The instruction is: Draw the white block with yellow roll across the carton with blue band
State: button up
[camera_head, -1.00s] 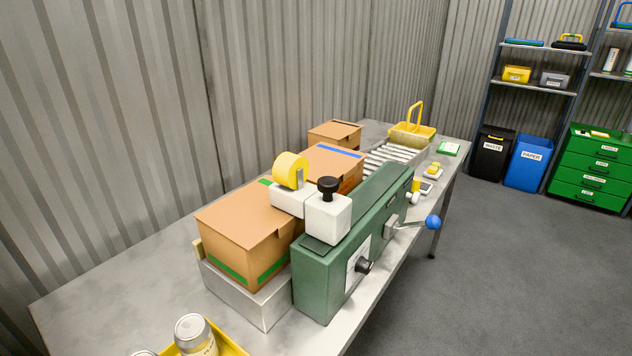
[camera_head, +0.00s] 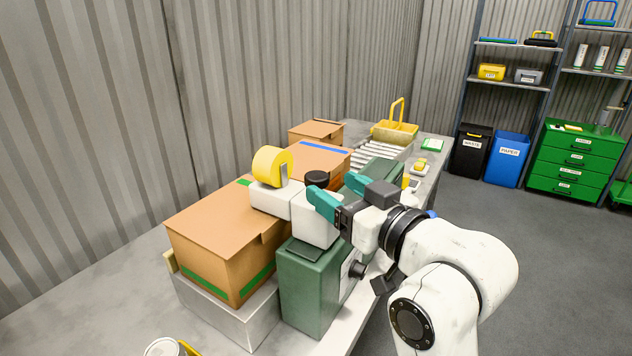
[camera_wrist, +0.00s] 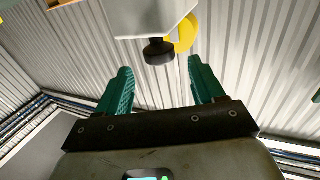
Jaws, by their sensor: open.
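The white block (camera_head: 315,228) carries a yellow roll (camera_head: 268,166) at its left and a black knob (camera_head: 316,178) on top. It sits over the green machine body and the right edge of the front carton with green bands. The carton with blue band (camera_head: 335,166) stands behind it, partly hidden. My gripper (camera_head: 336,190) is open at the right of the knob, its teal fingers partly hiding the block. In the wrist view, the knob (camera_wrist: 159,52) shows beyond and between the open fingers (camera_wrist: 160,75), apart from them, with the white block (camera_wrist: 150,18) and yellow roll (camera_wrist: 187,33) behind.
The green-banded carton (camera_head: 205,235) rests on a metal ledge (camera_head: 255,325). The green machine body (camera_head: 305,290) stands beside it. Rollers (camera_head: 380,150), a further carton (camera_head: 312,133) and a yellow basket (camera_head: 385,135) lie behind. The corrugated wall runs along the left.

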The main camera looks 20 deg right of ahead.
aim_at(325, 180)
jog(key=x, duration=0.6)
jog(key=shift+r+p, duration=0.1)
jog(key=shift+p, duration=0.2)
jog(key=shift+d, duration=0.1)
grip_shut()
